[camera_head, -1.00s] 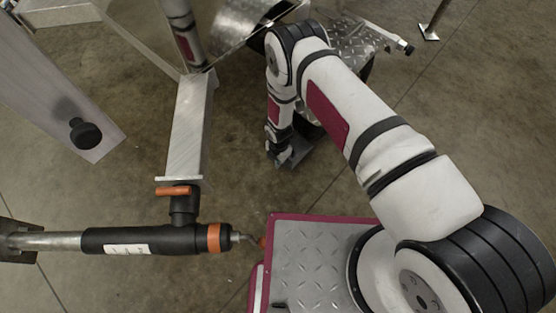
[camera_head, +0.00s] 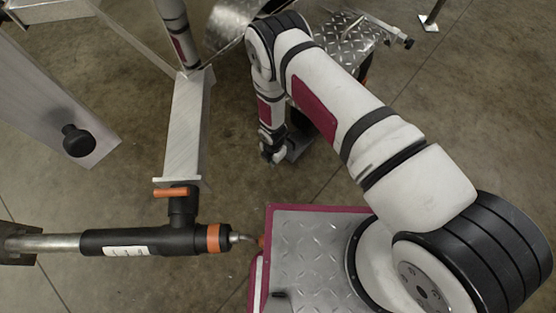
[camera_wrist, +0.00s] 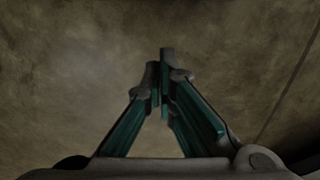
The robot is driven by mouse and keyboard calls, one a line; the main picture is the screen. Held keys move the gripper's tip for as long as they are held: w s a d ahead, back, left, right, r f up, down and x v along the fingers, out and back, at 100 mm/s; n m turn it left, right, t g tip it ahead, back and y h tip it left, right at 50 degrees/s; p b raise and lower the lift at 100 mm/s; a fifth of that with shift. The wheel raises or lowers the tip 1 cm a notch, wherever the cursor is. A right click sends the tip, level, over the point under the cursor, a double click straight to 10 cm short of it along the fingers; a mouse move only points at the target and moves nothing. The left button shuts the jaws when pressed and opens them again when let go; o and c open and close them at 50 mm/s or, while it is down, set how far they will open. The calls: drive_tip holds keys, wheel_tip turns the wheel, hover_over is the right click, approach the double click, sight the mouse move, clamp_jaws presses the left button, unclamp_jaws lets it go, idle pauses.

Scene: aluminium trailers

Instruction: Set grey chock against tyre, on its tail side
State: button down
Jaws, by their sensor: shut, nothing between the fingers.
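The grey chock (camera_head: 299,149) is on the concrete floor, partly behind my gripper and arm in the head view. A dark patch just above it looks like part of the tyre (camera_head: 302,120), mostly hidden by my arm and the fender. I cannot tell whether chock and tyre touch. My gripper (camera_head: 272,158) points down just left of the chock and appears apart from it. In the wrist view my gripper (camera_wrist: 161,75) is shut and empty, its fingertips together over bare floor. A dark shape at that view's lower right edge is unclear.
The diamond-plate fender (camera_head: 345,45) is above and right of my gripper. The trailer's aluminium drawbar (camera_head: 187,125) stands to the left, with a black coupling handle and orange lever (camera_head: 172,192) at its end. Floor between drawbar and gripper is clear.

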wheel_tip(320, 180, up, 10)
drive_tip(key=p, duration=0.5)
drive_tip(key=c, duration=2.4)
unclamp_jaws()
